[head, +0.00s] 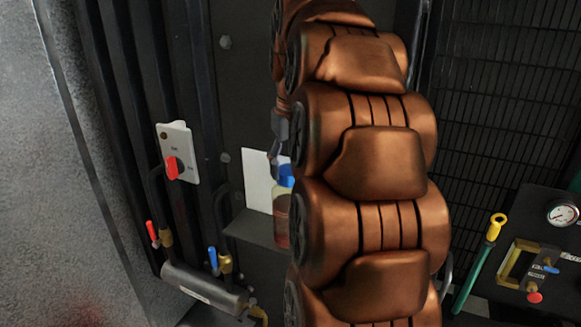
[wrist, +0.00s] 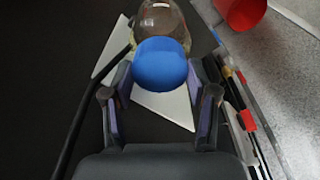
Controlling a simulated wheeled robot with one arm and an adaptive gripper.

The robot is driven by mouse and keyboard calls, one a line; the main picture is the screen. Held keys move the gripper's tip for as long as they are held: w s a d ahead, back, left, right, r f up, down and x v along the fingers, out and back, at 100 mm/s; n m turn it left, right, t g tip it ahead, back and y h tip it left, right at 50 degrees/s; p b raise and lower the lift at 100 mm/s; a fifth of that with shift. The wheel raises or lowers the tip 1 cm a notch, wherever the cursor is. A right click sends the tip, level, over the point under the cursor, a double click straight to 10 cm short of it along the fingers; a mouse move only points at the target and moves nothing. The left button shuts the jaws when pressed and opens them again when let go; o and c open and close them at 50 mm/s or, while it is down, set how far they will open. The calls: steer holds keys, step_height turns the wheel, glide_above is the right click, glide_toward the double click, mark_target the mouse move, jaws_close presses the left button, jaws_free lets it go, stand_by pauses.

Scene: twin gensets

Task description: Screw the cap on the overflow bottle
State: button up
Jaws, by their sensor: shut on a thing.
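The blue cap (wrist: 160,65) is between the two finger pads of my gripper (wrist: 160,78) in the wrist view, and my gripper is shut on it. The clear overflow bottle (wrist: 163,17) shows just beyond the cap. In the head view the blue cap (head: 286,174) is at the top of the bottle (head: 281,218), which has reddish liquid low inside and stands upright on a dark ledge. Whether the cap sits fully on the neck cannot be told. My arm hides the right part of the bottle and most of my gripper in the head view.
A white plate (head: 257,180) is behind the bottle. A panel with a red switch (head: 173,167) and red and blue valve levers (head: 213,258) are to the left. A gauge (head: 562,213) and a yellow-topped green handle (head: 493,228) are at right.

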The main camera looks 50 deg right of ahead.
steer(key=m, duration=0.3)
steer(key=shift+b, duration=0.35)
steer(key=m+b, duration=0.1)
steer(key=m, duration=0.1)
steer(key=shift+m+h, duration=0.3)
steer(key=shift+m, duration=0.1)
steer(key=shift+m+g, duration=0.3)
steer(key=shift+m, duration=0.6)
steer(key=m, duration=0.4)
steer(key=shift+w+m, duration=0.15)
steer(key=shift+m, duration=0.15)
